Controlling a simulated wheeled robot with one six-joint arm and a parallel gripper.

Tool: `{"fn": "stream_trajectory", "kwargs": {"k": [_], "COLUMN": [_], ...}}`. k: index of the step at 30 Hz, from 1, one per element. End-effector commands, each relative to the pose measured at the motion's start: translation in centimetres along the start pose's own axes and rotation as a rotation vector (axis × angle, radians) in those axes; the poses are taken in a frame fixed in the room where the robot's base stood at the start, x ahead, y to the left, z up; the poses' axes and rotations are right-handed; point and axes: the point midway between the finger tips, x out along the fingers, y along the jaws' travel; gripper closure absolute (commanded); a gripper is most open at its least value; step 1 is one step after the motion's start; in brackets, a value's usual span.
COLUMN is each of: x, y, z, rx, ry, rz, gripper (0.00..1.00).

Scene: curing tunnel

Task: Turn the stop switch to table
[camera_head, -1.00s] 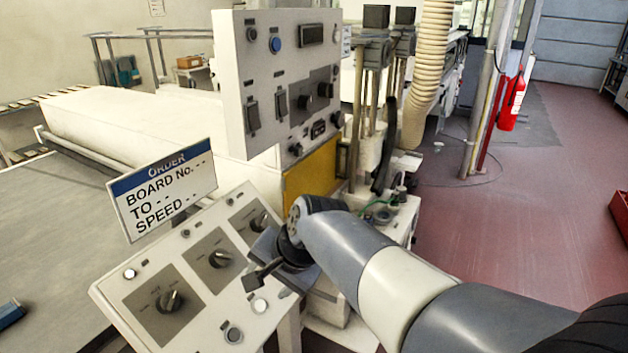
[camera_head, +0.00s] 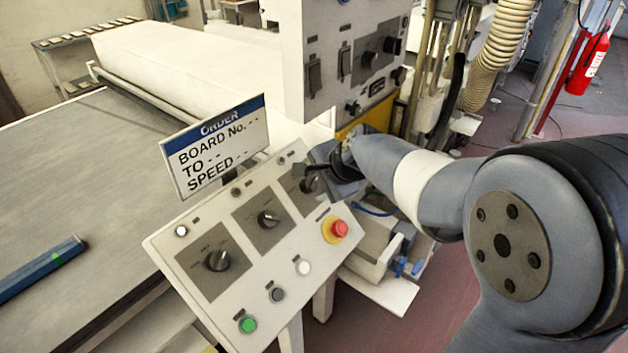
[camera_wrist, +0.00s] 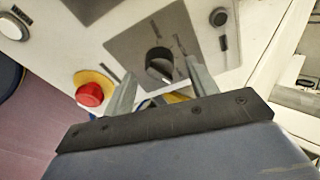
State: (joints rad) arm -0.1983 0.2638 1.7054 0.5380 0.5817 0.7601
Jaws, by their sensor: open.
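A sloped white console (camera_head: 215,228) carries three dark rotary knobs on grey plates: a left knob (camera_head: 217,260), a middle knob (camera_head: 268,218) and a right knob (camera_head: 309,184). I cannot read their labels, so I cannot tell which is the stop switch. My gripper (camera_head: 322,176) is at the right knob, partly hiding it. In the wrist view my gripper (camera_wrist: 160,70) is open, its two fingers on either side of a dark knob (camera_wrist: 158,60) on a grey plate. I cannot tell whether they touch it.
A red button (camera_head: 338,229) on yellow sits beside the knobs, also left of the fingers in the wrist view (camera_wrist: 90,94). A green button (camera_head: 247,324) is at the lower corner. The order sign (camera_head: 215,150) stands behind the console; an upright switch panel (camera_head: 335,50) rises beyond.

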Motion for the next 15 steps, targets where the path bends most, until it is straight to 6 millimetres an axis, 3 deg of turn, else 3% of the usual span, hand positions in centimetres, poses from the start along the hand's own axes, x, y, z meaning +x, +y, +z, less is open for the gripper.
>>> {"fn": "stream_trajectory", "kwargs": {"k": [6, 15], "x": [1.6, 1.8], "y": [0.0, 0.0], "z": [0.0, 0.0], "rx": [-0.001, -0.001], "ry": [0.000, 0.000], "rz": [0.000, 0.000], "gripper": [0.45, 0.45]}}
